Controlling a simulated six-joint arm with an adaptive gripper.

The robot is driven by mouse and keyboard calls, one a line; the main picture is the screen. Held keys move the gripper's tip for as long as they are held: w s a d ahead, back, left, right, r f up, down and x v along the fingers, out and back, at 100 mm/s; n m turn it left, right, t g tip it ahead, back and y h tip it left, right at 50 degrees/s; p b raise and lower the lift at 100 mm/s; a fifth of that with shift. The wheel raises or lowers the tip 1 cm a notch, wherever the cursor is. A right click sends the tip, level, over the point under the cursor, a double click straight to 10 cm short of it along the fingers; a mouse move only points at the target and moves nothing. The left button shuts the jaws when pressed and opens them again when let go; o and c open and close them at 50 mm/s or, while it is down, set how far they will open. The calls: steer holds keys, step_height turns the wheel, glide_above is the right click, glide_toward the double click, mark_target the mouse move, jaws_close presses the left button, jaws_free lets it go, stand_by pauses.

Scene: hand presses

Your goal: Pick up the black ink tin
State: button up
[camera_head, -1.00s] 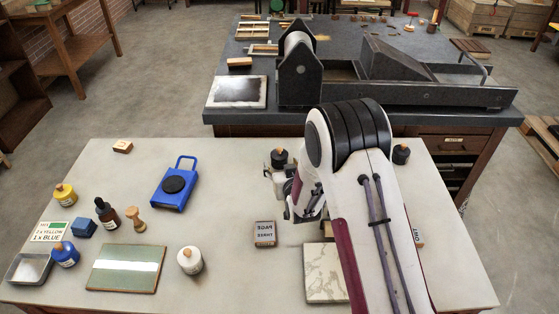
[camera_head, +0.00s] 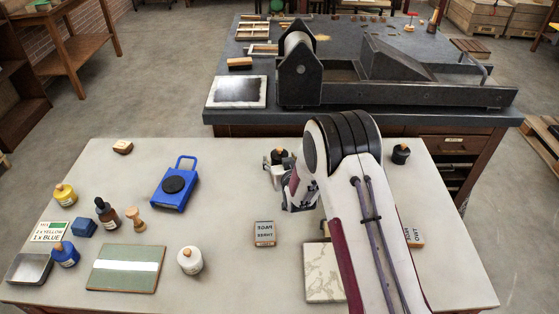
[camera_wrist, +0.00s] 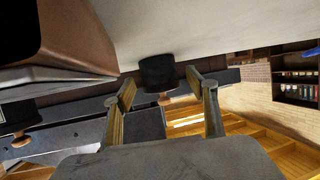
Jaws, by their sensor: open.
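A black ink tin (camera_head: 280,154) with a wooden knob stands upright near the back edge of the pale table, partly hidden by my gripper (camera_head: 271,170) in the head view. In the wrist view, which is upside down, the tin (camera_wrist: 158,70) shows just ahead of my gripper (camera_wrist: 161,83), roughly centred between the two fingertips. The fingers are apart and hold nothing. Whether they touch the tin I cannot tell. A second black tin (camera_head: 401,153) stands farther right at the back of the table.
Two lettered blocks lie nearby, one left (camera_head: 264,234) and one right (camera_head: 414,235) of my arm. A marble slab (camera_head: 322,272), white tin (camera_head: 190,260) and blue press (camera_head: 176,184) are also on the table. A large dark press (camera_head: 390,85) stands on the bench behind.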

stand_by(0.5)
steer(key=c, duration=1.4)
steer(key=shift+w+r, duration=0.1)
steer(key=shift+r, duration=0.15)
steer(key=shift+r, duration=4.85)
